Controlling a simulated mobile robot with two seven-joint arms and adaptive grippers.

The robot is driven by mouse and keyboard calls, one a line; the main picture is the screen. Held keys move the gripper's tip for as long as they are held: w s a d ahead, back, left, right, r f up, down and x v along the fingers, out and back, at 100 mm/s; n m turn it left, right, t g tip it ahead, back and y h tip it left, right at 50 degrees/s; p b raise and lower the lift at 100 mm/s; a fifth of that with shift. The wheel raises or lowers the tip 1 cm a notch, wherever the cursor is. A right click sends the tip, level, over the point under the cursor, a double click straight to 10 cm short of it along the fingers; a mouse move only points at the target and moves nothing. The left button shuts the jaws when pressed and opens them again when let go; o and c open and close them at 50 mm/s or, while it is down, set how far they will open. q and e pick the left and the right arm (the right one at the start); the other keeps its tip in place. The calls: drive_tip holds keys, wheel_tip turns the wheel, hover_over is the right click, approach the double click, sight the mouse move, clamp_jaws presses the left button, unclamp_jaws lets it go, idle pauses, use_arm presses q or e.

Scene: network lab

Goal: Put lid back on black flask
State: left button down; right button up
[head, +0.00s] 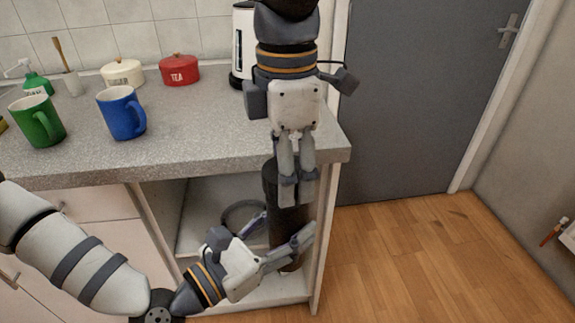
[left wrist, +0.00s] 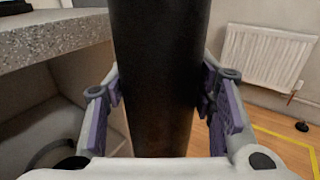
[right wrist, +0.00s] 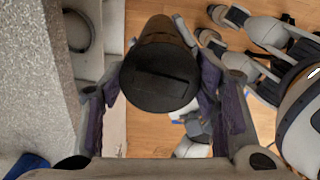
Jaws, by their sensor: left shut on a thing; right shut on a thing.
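The black flask (head: 287,222) stands upright in front of the open cupboard at the counter's right end. My left gripper (head: 290,248) is shut on its body from below; the dark cylinder (left wrist: 158,80) fills the space between the fingers in the left wrist view. My right gripper (head: 296,190) comes down from above and is shut on the dark round lid (right wrist: 160,78), whose top has a slot across it. The lid is in line with the flask's body. Whether it is seated or a gap remains cannot be told, as the fingers cover part of the join.
A dark ring-shaped object (head: 232,213) lies in the cupboard. The wooden floor (head: 420,250) at right is clear.

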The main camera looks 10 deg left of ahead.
drive_tip(key=m, duration=1.2)
drive_tip(key=shift+m, duration=0.4)
drive_tip(key=o, duration=1.3)
drive_tip(key=shift+r, duration=2.25)
